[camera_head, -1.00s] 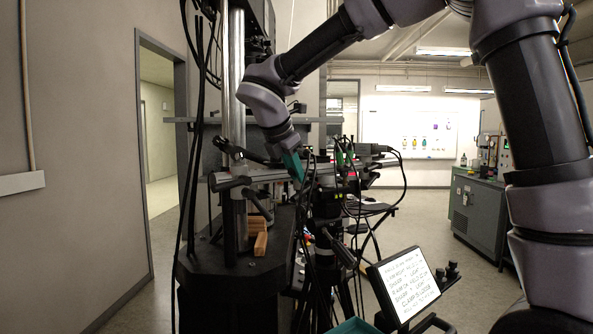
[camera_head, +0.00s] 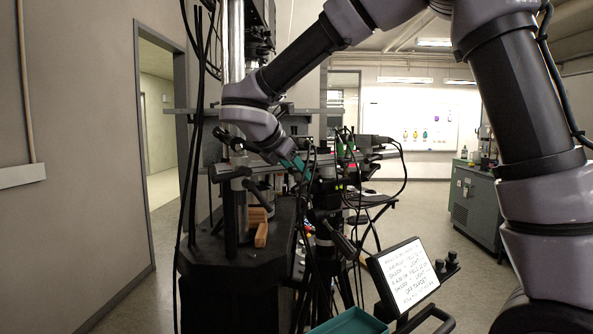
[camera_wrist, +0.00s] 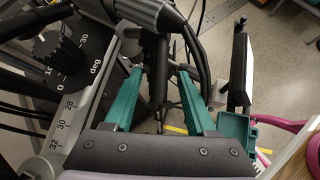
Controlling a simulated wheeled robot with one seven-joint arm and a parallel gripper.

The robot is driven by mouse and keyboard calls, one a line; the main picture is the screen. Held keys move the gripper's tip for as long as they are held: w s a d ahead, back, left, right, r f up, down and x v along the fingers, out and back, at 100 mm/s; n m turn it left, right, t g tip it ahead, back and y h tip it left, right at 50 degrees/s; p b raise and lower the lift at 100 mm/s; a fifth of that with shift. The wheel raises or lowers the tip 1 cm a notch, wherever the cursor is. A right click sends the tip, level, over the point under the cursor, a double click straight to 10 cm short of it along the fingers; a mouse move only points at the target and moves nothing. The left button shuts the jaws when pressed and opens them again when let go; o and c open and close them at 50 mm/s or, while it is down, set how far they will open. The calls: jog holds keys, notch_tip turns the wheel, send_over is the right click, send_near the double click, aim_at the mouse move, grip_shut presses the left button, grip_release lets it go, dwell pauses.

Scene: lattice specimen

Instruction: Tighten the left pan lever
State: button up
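My gripper (camera_head: 300,166) has green fingers and is at the rail and camera rig in the head view. In the wrist view my gripper (camera_wrist: 159,72) is open, with its two green fingers apart. A dark upright lever-like rod (camera_wrist: 158,75) shows between the fingers, with visible gaps on both sides; I cannot tell its depth or whether it is the left pan lever. A black knob with a degree scale (camera_wrist: 75,50) is to the left of the fingers. The head view does not show the fingertips clearly against the dark rig.
A rail with printed numbers (camera_wrist: 62,128) runs close to my left finger. Black cables (camera_head: 402,165) hang around the rig. A screen with handwritten-style lines (camera_head: 405,273) and a teal tray (camera_head: 350,322) are in front.

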jog(key=v, duration=0.6)
dwell(0.7)
jog(key=shift+a, duration=0.1)
jog(key=v, duration=1)
jog(key=shift+s+a+r, duration=0.2)
jog(key=shift+s, duration=0.1)
dwell(0.6)
